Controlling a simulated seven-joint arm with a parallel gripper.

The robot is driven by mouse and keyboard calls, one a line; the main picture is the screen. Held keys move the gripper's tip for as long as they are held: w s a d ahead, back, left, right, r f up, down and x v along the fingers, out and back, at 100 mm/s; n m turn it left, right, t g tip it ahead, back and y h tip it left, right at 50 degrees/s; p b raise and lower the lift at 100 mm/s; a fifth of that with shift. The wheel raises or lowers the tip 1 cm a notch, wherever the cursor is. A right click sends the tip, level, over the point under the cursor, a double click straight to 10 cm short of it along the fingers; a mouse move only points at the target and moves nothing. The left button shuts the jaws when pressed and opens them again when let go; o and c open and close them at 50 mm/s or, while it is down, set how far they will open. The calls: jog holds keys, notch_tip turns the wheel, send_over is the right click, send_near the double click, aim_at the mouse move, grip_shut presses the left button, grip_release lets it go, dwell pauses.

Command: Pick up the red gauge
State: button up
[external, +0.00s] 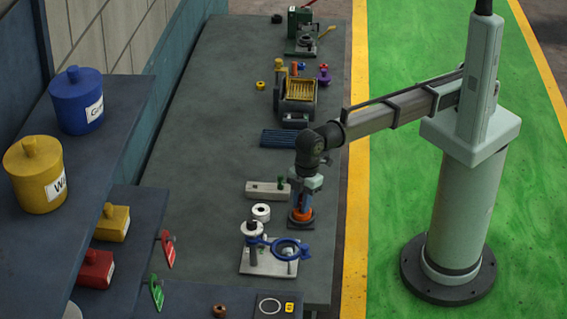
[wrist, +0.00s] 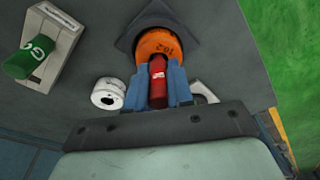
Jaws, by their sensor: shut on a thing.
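The red gauge (wrist: 158,83) is a small red cylinder with a white label, seen in the wrist view between the blue fingers of my gripper (wrist: 160,72). My gripper is shut on it. Just beyond its far end is an orange round piece (wrist: 160,45) marked with a number, on a dark square base (wrist: 128,43). I cannot tell whether the gauge sits in the orange piece or above it. In the external view my gripper (external: 301,205) points down over the orange piece (external: 300,216), near the bench's right edge, and the red gauge is hidden.
A pale block (external: 262,190) with a green gauge (external: 281,182) stands to the left. A white ring (external: 262,212) is close by. A metal plate with a blue ring fixture (external: 287,248) is in front. A winch-like drum (external: 297,97) stands farther back. The bench's left side is clear.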

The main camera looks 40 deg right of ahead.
grip_shut()
